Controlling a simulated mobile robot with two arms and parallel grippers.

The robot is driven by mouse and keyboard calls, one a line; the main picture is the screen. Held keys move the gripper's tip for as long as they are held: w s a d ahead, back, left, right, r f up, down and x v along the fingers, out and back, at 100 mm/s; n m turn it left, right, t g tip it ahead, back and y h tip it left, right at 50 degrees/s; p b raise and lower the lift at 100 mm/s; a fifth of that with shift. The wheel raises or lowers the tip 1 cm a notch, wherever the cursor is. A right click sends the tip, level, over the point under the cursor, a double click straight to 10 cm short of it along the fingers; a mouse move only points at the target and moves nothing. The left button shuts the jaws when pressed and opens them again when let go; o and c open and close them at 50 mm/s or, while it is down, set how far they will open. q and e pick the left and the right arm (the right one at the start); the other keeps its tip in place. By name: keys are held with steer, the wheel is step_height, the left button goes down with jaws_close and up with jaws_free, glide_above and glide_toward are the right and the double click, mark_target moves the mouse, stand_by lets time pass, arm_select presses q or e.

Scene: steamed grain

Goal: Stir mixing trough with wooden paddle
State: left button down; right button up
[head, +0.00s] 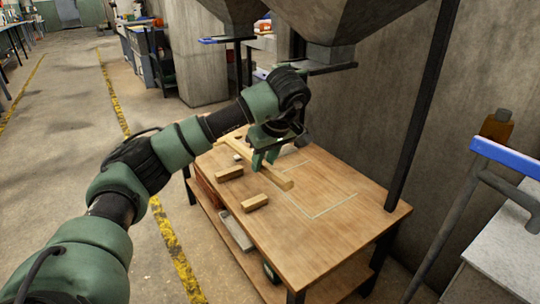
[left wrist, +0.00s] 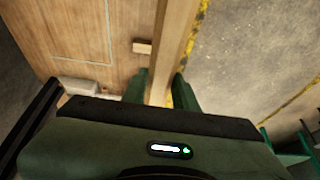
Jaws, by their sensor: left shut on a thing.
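A long pale wooden bar, likely the wooden paddle (head: 279,179), is in my left gripper (head: 264,161) above the wooden table. Its green fingers are shut on the bar. In the left wrist view the bar (left wrist: 174,45) runs between the two fingertips (left wrist: 159,90) and up out of the top of the picture. The bar's far end is partly hidden by my gripper in the head view. I cannot make out a mixing trough in either view. My right gripper is not in view.
Small wooden blocks (head: 229,173) and (head: 255,202) lie on the wooden table (head: 300,245). A pale rectangle (head: 320,190) is outlined on its clear right part. Grey hoppers (head: 325,25) hang above the far side. A dark post (head: 420,110) stands at the right corner.

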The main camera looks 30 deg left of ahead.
arm_select(q)
steer(key=s+p, duration=0.1)
steer(key=s, duration=0.8)
steer(key=shift+p, duration=0.3)
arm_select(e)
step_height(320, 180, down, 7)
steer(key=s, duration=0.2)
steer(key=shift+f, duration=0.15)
arm_select(q)
steer(key=shift+w, duration=0.1)
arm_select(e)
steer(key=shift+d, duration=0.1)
